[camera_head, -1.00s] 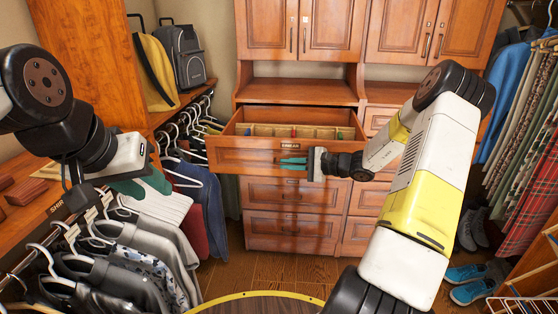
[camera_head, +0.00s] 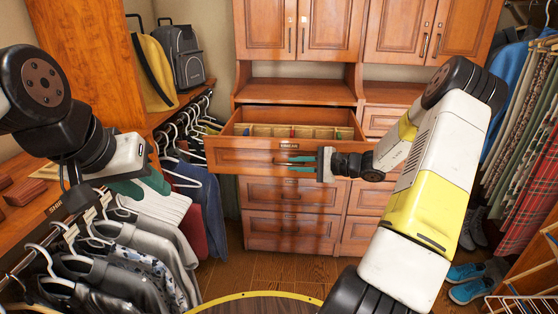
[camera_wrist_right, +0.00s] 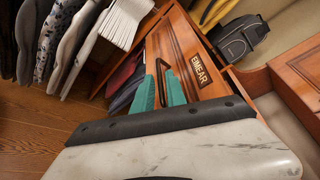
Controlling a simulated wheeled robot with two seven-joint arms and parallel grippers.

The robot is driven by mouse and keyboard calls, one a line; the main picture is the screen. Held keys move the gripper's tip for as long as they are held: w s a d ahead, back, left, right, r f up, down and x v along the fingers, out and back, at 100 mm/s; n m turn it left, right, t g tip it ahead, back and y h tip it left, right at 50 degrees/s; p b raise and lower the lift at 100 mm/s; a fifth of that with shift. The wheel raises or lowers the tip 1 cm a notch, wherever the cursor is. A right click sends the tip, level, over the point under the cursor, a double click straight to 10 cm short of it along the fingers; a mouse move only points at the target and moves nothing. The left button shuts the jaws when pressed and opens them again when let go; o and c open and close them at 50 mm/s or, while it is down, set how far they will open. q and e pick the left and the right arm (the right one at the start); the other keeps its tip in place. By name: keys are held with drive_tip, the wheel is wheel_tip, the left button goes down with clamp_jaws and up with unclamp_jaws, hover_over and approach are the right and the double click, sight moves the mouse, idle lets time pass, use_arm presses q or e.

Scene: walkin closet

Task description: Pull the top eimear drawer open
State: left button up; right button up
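The top eimear drawer (camera_head: 245,158) is pulled out from the wooden dresser, and its divided inside shows in the head view. Its front with the EIMEAR label (camera_wrist_right: 200,70) also shows in the right wrist view. The dark bar handle (camera_wrist_right: 167,72) is on the drawer front. My right gripper (camera_head: 292,164) is at the handle, its teal fingers (camera_wrist_right: 158,93) spread apart with the handle near and partly between their tips. The fingers do not look closed on it. My left gripper (camera_head: 142,186) is open and empty over the hanging clothes at left.
Closed drawers (camera_head: 290,195) lie below the open one. A clothes rail with shirts (camera_head: 130,250) stands at left, a grey backpack (camera_head: 182,55) on the shelf behind. More clothes (camera_head: 525,140) hang at right, with blue shoes (camera_head: 470,285) on the floor. Floor before the dresser is clear.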

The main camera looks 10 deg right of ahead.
drive_tip(key=shift+v, duration=2.3)
drive_tip(key=shift+a+r, duration=0.1)
drive_tip(key=s+a+r+n+g+h, duration=0.35)
drive_tip(key=s+a+r+n, duration=0.2)
drive_tip(key=s, duration=0.45)
drive_tip(key=s+a+r+n+g+h, duration=0.3)
drive_tip(key=s+a+r+n+h, duration=0.15)
drive_tip(key=s+a+r, duration=0.35)
drive_tip(key=s+d+r+n+t+h, duration=0.1)
drive_tip(key=s+n+t, duration=0.1)
drive_tip(key=s, duration=0.3)
drive_tip(key=s+d+r+n+t+h, duration=0.1)
drive_tip(key=s+d+r+n, duration=0.1)
drive_tip(key=s, duration=0.4)
drive_tip(key=shift+s+d+r+t+h, duration=0.2)
drive_tip(key=shift+r+t+h, duration=0.1)
drive_tip(key=shift+t, duration=0.05)
